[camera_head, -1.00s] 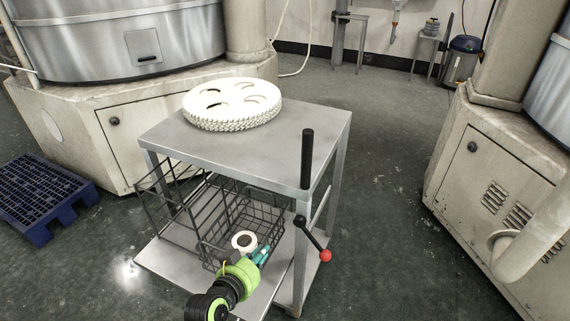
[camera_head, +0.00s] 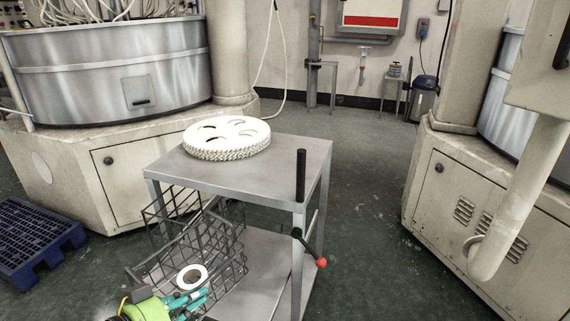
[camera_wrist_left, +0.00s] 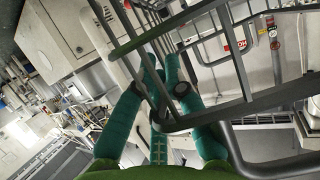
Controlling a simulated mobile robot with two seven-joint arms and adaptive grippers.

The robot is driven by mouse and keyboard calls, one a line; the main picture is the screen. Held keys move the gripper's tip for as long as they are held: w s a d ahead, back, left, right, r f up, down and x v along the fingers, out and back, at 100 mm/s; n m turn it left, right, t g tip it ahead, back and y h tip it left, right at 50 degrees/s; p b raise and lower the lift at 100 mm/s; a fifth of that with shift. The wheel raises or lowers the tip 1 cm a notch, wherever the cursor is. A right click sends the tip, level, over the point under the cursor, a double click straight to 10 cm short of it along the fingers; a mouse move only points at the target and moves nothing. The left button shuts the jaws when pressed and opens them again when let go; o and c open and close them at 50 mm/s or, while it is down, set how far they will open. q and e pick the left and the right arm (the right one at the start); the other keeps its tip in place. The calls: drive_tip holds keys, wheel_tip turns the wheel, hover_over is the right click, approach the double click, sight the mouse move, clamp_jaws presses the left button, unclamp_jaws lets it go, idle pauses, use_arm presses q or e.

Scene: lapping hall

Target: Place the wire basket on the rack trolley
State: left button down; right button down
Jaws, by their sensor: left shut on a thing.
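The grey wire basket (camera_head: 208,245) shows at the lower left in the head view. It sits tilted at the left front of the rack trolley (camera_head: 290,160), partly in front of its lower shelf (camera_head: 265,262), with its left end out past it. I cannot tell whether it touches the shelf. My left gripper (camera_head: 190,300), with teal fingers, is shut on the basket's near side. In the left wrist view, the fingers (camera_wrist_left: 160,100) close around the dark basket bars (camera_wrist_left: 235,60). My right gripper is not in view.
A white holed disc stack (camera_head: 226,138) lies on the trolley's top. A black upright handle (camera_head: 301,175) and a red-knobbed lever (camera_head: 313,255) are at its right corner. A blue pallet (camera_head: 38,238) lies left. Machines stand on both sides; the floor between (camera_head: 365,200) is clear.

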use_arm(q)
drive_tip(key=s+r+m+g+h, duration=0.1)
drive_tip(key=s+r, duration=0.2)
drive_tip(key=r, duration=0.2)
drive_tip(key=s+a+r+m+g+h, duration=0.1)
drive_tip(key=s+r+m, duration=0.1)
drive_tip(key=r, duration=0.3)
drive_tip(key=shift+s+a+r+m+g, duration=0.3)
drive_tip(key=shift+s+r+g, duration=0.1)
drive_tip(key=shift+s, duration=0.35)
drive_tip(key=shift+d+f+h, duration=0.1)
drive_tip(key=shift+f+h, duration=0.05)
drive_tip(key=shift+h, duration=0.15)
